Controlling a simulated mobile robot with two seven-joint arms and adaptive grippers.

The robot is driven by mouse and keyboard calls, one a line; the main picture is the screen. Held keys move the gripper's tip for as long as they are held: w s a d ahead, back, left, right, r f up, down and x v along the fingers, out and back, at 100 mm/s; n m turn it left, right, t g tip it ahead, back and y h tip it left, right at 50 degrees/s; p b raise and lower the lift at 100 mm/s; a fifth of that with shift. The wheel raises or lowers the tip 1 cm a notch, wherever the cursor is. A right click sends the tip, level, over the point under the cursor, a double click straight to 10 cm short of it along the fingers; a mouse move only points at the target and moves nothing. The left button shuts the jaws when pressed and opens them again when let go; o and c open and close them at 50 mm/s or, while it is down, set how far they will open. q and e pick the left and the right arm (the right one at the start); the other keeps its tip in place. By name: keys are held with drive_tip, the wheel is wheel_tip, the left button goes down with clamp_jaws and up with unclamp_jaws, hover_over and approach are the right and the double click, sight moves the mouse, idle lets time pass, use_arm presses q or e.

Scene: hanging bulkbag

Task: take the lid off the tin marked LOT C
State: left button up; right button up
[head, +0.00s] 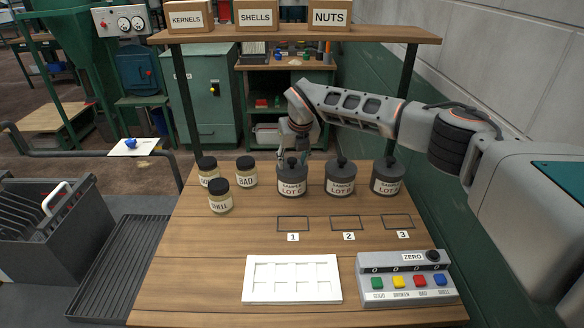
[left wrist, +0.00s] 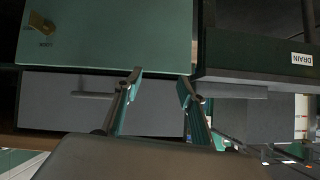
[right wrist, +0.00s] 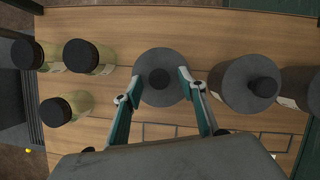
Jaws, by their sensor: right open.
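Three dark sample tins with knobbed lids stand in a row at the back of the wooden table: a left tin (head: 292,181), a middle tin (head: 340,179) and a right tin (head: 387,178). Each label reads SAMPLE LOT; the left one's last letter looks like C, but the letters are too small to be sure. My right gripper (head: 293,154) is open, pointing down over the left tin. In the right wrist view its fingertips (right wrist: 160,80) are either side of that tin's lid knob (right wrist: 158,79), not closed on it. My left gripper (left wrist: 159,80) is open and empty, away from the table.
Several cream jars with black lids (head: 220,197) stand left of the tins. Numbered outlines (head: 349,222), a white tray (head: 249,293) and a button console (head: 408,294) lie in front. A shelf (head: 300,35) spans above. Bare wood is free at front left.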

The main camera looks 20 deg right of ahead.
drive_tip(key=c, duration=1.1)
